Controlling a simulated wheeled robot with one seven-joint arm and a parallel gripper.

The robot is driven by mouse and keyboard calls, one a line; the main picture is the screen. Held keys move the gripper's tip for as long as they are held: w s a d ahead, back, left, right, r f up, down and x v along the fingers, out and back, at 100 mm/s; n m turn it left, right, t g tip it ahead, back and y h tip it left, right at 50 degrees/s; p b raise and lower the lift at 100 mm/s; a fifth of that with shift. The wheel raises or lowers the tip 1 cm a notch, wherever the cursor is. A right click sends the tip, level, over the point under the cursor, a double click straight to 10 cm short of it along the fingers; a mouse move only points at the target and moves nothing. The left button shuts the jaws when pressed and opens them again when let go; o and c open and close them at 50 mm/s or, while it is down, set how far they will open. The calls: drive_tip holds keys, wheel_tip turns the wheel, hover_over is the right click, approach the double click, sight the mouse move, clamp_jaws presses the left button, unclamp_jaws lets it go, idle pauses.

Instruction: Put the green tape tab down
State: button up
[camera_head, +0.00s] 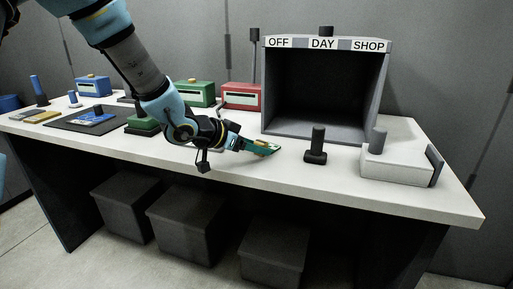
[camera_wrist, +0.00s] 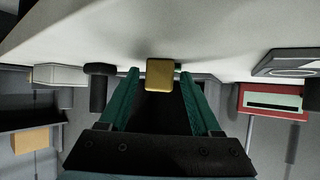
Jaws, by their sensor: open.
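My gripper (camera_head: 264,149) is low over the front middle of the white table, its teal fingers open. In the wrist view, a small gold block (camera_wrist: 160,75) sits between the open fingertips of my gripper (camera_wrist: 160,78), with a gap on each side. A gold and green patch shows at the fingertips in the head view. The block looks like the tab, but I cannot make out green tape apart from the teal fingers. Whether it rests on the table is unclear.
The open grey box (camera_head: 325,43) marked OFF DAY SHOP stands behind, right of the gripper. A black post (camera_head: 317,143) and a white block (camera_head: 396,168) stand to the right. Red (camera_head: 241,96), green (camera_head: 196,94) and blue (camera_head: 93,85) boxes line the back.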

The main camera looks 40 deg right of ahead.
drive_tip(key=p+v, duration=0.1)
drive_tip(key=v, duration=1)
drive_tip(key=shift+a, duration=0.2)
drive_tip(key=w+a+f+n+t+y, duration=0.2)
drive_tip(key=w+a+n+t+y, duration=0.25)
drive_tip(key=a, duration=0.65)
drive_tip(key=w+a+f+n+t+y, duration=0.2)
drive_tip(key=w+a+n+y, duration=0.25)
drive_tip(key=w+a, duration=0.55)
drive_tip(key=s+a+f+n+g+y, duration=0.1)
drive_tip(key=s+a+n, duration=0.3)
drive_tip(key=a, duration=0.4)
drive_tip(key=s+a+f+n+g+y, duration=0.1)
drive_tip(key=s+a+n+g, duration=0.2)
drive_tip(key=s+a, duration=0.4)
drive_tip(key=shift+s+a+f+n+g+y, duration=0.35)
drive_tip(key=shift+a+n, duration=0.15)
drive_tip(key=shift+a, duration=0.2)
